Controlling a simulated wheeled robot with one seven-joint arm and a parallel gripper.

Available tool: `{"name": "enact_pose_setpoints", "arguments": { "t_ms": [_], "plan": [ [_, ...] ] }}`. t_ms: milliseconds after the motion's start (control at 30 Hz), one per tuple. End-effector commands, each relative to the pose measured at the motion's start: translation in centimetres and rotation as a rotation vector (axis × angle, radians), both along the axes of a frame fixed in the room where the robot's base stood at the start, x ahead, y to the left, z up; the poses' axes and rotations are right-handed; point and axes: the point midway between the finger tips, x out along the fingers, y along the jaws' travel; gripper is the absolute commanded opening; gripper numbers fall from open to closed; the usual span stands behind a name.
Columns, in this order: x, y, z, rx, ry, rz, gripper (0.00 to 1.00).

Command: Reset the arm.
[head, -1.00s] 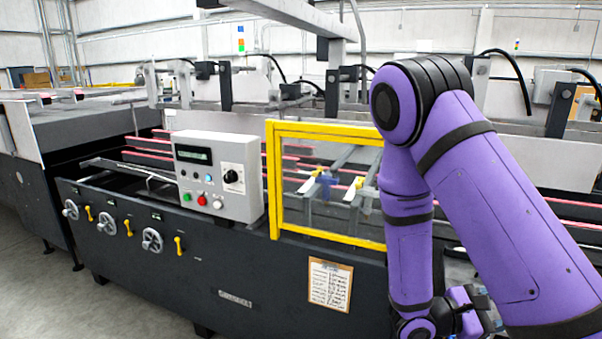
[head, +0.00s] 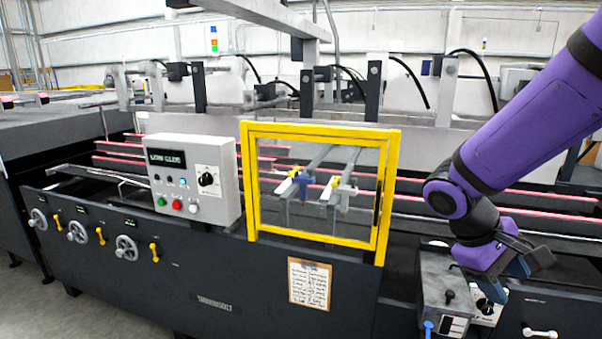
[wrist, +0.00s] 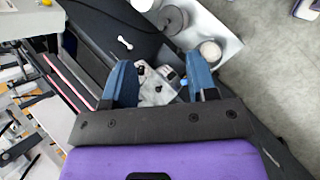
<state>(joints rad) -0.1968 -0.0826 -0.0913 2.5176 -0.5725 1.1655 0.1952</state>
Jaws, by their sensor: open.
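My purple arm reaches in from the right in the head view. My gripper (head: 505,290) points down over the right part of the machine, in front of a grey box. In the wrist view the two blue fingers of my gripper (wrist: 160,82) are spread apart with nothing held between them. Below and beyond them is the grey box (wrist: 157,92) with small controls on its top. In the head view the grey box (head: 433,272) has a black knob and a blue fitting; my gripper partly hides its right side. I cannot tell whether the fingers touch it.
The folder gluer (head: 200,270) spans the view. It carries a grey control panel (head: 215,212) with a lit display, a yellow-framed guard (head: 315,240) that is closed, handwheels (head: 127,247) and a clipboard (head: 309,284). Concrete floor (wrist: 275,70) shows at right in the wrist view.

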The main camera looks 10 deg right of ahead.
Motion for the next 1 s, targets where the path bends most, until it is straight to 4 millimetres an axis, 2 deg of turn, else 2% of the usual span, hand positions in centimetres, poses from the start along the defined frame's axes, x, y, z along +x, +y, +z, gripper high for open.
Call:
{"name": "enact_pose_setpoints", "arguments": {
  "t_ms": [300,700,833,1000],
  "plan": [
    [-1.9,2.4,4.7,0.255,-0.311,-0.094,0.53],
    [-4.5,5.4,11.0,0.514,-0.705,-0.138,0.53],
    [-5.0,6.0,12.2,0.558,-0.782,-0.138,0.53],
    [-5.3,6.3,12.8,0.579,-0.820,-0.138,0.53]
  ]
}}
